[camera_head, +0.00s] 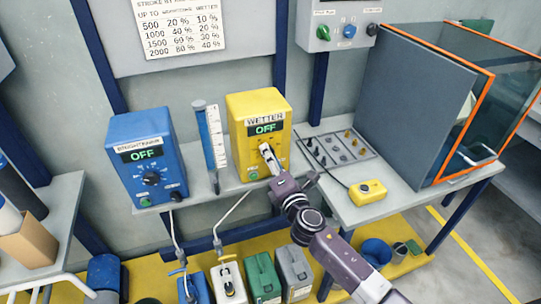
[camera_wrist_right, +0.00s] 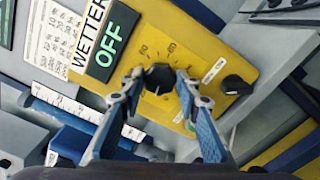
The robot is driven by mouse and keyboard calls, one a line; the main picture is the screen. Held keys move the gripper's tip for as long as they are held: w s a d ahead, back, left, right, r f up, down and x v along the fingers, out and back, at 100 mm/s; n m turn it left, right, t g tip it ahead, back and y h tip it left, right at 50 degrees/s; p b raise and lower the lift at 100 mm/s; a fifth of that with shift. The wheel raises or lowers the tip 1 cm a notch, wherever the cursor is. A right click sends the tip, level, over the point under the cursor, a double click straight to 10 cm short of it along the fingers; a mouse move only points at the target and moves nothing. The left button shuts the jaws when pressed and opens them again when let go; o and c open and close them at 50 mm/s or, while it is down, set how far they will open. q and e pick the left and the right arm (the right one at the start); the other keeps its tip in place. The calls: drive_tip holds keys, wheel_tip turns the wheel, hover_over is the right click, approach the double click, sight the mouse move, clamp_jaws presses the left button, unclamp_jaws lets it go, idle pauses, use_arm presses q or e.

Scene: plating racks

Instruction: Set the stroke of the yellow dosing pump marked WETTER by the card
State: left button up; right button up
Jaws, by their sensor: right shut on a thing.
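The yellow dosing pump marked WETTER (camera_head: 280,106) stands on the grey shelf, its display reading OFF. In the right wrist view its face (camera_wrist_right: 207,50) shows a black stroke knob (camera_wrist_right: 159,78) inside a printed scale. My right gripper (camera_head: 268,154) is at this face; in the wrist view its fingertips (camera_wrist_right: 158,84) are closed on both sides of the knob. The knob's exact setting is too small to read. The card (camera_head: 180,25) hangs on the wall above, with rows from 500 to 2000 and two percent columns. My left gripper is not in view.
A blue pump (camera_head: 120,184), also reading OFF, and a clear measuring tube (camera_head: 209,135) stand left of the yellow pump. Canisters stand below.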

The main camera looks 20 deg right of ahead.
drive_tip(key=shift+f+n, duration=0.1)
drive_tip(key=shift+n, duration=0.3)
drive_tip(key=o, duration=1.2)
drive_tip(key=shift+c, duration=0.2)
drive_tip(key=s, duration=1.2)
drive_tip(key=shift+d, duration=0.2)
